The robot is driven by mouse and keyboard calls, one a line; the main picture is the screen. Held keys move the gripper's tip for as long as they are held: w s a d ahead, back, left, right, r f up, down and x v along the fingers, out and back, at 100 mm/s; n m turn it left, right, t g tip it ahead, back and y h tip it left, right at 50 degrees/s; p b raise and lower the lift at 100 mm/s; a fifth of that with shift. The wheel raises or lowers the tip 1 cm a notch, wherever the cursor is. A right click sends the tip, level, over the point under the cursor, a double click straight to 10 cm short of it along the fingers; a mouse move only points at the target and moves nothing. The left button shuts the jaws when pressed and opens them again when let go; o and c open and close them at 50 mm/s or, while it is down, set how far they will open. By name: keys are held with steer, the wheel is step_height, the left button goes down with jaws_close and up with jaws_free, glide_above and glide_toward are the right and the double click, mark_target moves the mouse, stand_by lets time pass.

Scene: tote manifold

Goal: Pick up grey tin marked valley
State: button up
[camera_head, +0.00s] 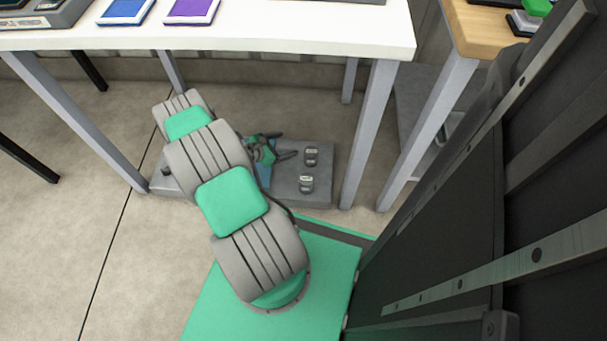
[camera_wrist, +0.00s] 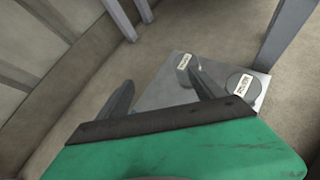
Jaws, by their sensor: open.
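Two small grey tins with pale labels stand on a low grey platform (camera_head: 235,193) under the white table. One tin (camera_head: 311,156) is farther back and the other tin (camera_head: 306,183) is nearer the platform's front. Both show in the wrist view, one tin (camera_wrist: 183,63) by the right finger's tip and the other tin (camera_wrist: 240,84) farther right. The label lettering is too small to read surely, so I cannot tell which says valley. My gripper (camera_head: 283,146) is open and empty, left of the tins. Its spread fingers (camera_wrist: 160,75) also show in the wrist view.
The white table (camera_head: 300,28) overhangs the platform, and a table leg (camera_head: 369,135) stands just right of it. A wooden-topped table (camera_head: 485,30) is at the right. A small dark object (camera_head: 167,171) sits at the platform's left end. Bare floor lies at left.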

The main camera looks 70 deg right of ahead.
steer(key=n+h+b, duration=0.2)
glide_toward(316, 150)
steer(key=shift+g, duration=0.4)
steer(key=d+f, duration=0.1)
steer(key=d, duration=0.1)
steer(key=d+f, duration=0.1)
steer(key=d, duration=0.1)
steer(key=shift+s+f, duration=0.15)
steer(key=shift+f, duration=0.25)
steer(key=b+x, duration=0.3)
steer(key=x, duration=0.3)
steer(key=shift+s+f, duration=0.25)
steer(key=shift+s, duration=0.05)
steer(key=shift+s+d, duration=0.15)
steer(key=shift+d, duration=0.1)
steer(key=shift+c, duration=0.5)
steer(key=c, duration=1.5)
